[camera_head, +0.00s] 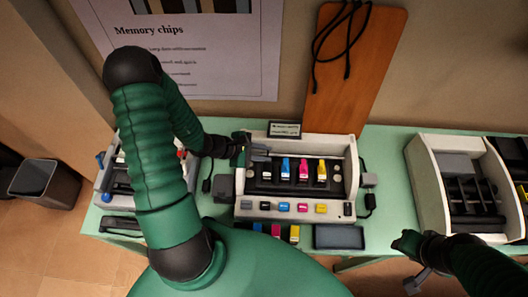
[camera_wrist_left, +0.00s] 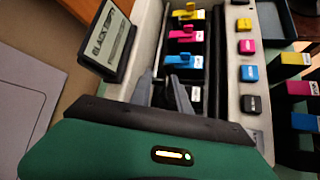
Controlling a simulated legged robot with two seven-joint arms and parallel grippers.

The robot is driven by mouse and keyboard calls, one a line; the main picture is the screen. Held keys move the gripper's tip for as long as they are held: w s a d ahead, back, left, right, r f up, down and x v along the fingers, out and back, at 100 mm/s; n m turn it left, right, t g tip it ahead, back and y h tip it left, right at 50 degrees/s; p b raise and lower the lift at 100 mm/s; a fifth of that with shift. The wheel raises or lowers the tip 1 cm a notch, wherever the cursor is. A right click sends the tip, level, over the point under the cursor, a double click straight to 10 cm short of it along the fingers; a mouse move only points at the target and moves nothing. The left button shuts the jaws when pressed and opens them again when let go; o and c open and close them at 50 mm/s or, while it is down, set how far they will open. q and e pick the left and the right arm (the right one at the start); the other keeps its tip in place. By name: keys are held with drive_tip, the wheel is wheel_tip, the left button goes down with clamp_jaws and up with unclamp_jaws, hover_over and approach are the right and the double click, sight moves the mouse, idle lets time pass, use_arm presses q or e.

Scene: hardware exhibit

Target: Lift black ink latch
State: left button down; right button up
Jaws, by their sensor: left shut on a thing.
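The ink unit (camera_head: 340,140) is a pale tray on the green table, with a row of cartridges inside. My left gripper (camera_head: 262,154) reaches over its left end, at the black cartridge (camera_head: 266,175). In the left wrist view, the fingers of my left gripper (camera_wrist_left: 165,92) are shut at the black ink latch, which they mostly hide; part of the black cartridge (camera_wrist_left: 196,95) shows beside them. Cyan (camera_wrist_left: 184,58), magenta (camera_wrist_left: 186,33) and yellow (camera_wrist_left: 188,12) latches stand farther along. My right gripper (camera_head: 414,284) hangs by the table's front edge, away from the unit; its opening is unclear.
Coloured buttons (camera_head: 302,207) line the unit's front. Spare cartridges (camera_head: 276,231) and a dark tray (camera_head: 339,237) lie before it. A small sign (camera_head: 285,129) stands behind. Another pale unit (camera_head: 425,185) is on the right. A wooden board (camera_head: 352,70) leans on the wall.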

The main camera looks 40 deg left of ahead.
use_arm(q)
drive_tip(key=shift+w+a+r+n+g+h+p, duration=0.25)
drive_tip(key=shift+w+g+p, duration=0.25)
drive_tip(key=shift+p, duration=0.9)
drive_tip(key=shift+w+a+r+n+g+h+p, duration=0.15)
drive_tip(key=shift+w+r+n+g+h+p, duration=0.25)
drive_tip(key=shift+p, duration=1)
drive_tip(key=g, duration=0.1)
drive_tip(key=w+a+f+n+g+h, duration=0.1)
drive_tip(key=shift+w+f+n+g+p, duration=0.2)
drive_tip(key=shift+n+g+p, duration=0.1)
drive_tip(key=shift+g, duration=0.1)
drive_tip(key=shift+w+r, duration=0.1)
drive_tip(key=c, duration=1.5)
unclamp_jaws()
drive_tip(key=shift+c, duration=0.2)
drive_tip(key=shift+o, duration=1)
drive_tip(key=shift+f, duration=0.2)
